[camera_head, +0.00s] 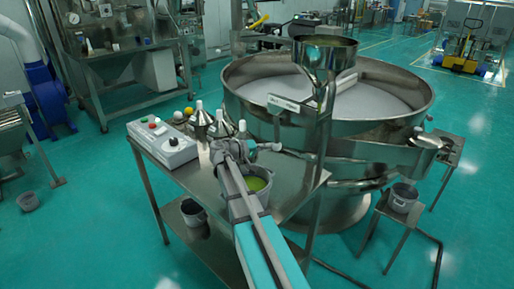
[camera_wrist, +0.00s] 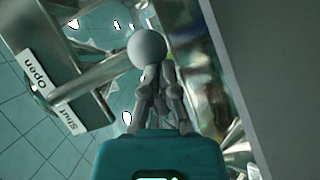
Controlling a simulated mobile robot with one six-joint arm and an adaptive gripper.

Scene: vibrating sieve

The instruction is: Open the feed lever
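The feed lever is a metal rod ending in a round grey knob (camera_wrist: 146,47) in the wrist view. Its rod runs left from the knob to a white plate (camera_wrist: 50,85) marked "Open" and "Shut". The rod lies across the plate between the two words. My gripper (camera_wrist: 160,72) has its fingers close together, with nothing seen between them. The knob is just in front of the fingertips; I cannot tell whether they touch. In the head view my gripper (camera_head: 274,147) points right, toward the hopper (camera_head: 325,58) and its white label (camera_head: 283,103). The knob is not clear there.
The round sieve (camera_head: 385,100) stands behind the hopper stand. Under my arm is a steel table (camera_head: 190,175) with a control box (camera_head: 162,145), metal bottles (camera_head: 201,122) and a bucket (camera_head: 258,184). A smaller bucket (camera_head: 402,197) stands at the right under the outlet.

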